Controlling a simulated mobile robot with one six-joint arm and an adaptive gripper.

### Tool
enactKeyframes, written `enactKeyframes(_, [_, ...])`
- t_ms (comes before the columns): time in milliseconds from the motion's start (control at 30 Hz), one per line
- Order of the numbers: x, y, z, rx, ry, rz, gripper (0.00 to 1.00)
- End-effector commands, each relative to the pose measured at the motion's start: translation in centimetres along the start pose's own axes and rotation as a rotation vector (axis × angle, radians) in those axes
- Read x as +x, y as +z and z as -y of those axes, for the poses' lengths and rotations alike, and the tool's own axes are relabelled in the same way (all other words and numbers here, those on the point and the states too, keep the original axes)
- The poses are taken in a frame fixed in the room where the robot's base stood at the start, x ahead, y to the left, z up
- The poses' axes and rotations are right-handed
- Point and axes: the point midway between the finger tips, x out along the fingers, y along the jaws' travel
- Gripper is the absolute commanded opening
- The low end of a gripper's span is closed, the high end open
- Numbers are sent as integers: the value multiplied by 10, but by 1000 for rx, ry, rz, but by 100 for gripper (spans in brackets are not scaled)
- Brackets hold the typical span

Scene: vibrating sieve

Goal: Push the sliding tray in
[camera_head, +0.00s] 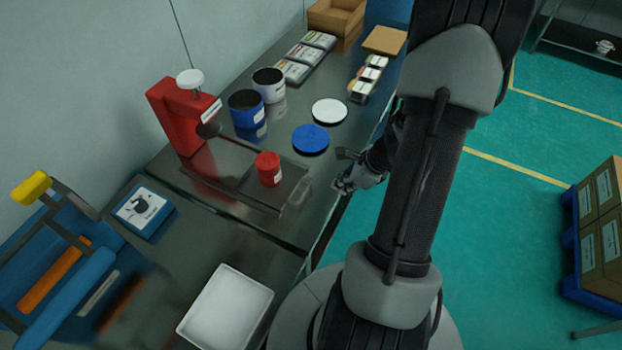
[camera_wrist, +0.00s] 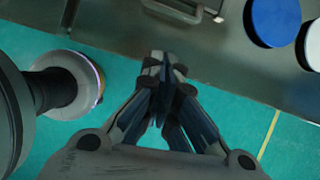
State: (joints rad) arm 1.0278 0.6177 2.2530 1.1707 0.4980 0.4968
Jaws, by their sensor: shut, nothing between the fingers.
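The sliding tray (camera_head: 242,191) is a dark flat plate pulled out from the base of the red press-like machine (camera_head: 172,112). A red jar (camera_head: 268,170) with a white label stands upright on it. The tray's handle end (camera_head: 299,193) points toward the bench's front edge; a handle-like bracket (camera_wrist: 184,12) also shows at the top of the wrist view. My gripper (camera_head: 344,182) is at the bench's front edge, apart from the tray and to the right of its handle. In the wrist view my gripper (camera_wrist: 165,62) is shut and empty, its fingertips together.
A blue lid (camera_head: 310,139) and a white lid (camera_head: 329,111) lie near the front edge. A blue pot (camera_head: 246,109) and a white pot (camera_head: 269,84) stand behind. A control box (camera_head: 143,211) and a white bin (camera_head: 227,308) are at the left and front.

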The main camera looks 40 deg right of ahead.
Motion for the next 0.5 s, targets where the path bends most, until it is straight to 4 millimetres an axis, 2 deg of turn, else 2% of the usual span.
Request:
enactKeyframes(33, [4, -11, 0, 56, -1, -2, 0])
enactKeyframes(100, [8, -18, 1, 97, -4, -3, 0])
enactKeyframes(267, [23, -20, 1, 109, -5, -4, 0])
enactKeyframes(500, [73, -21, 0, 106, -2, -4, 0])
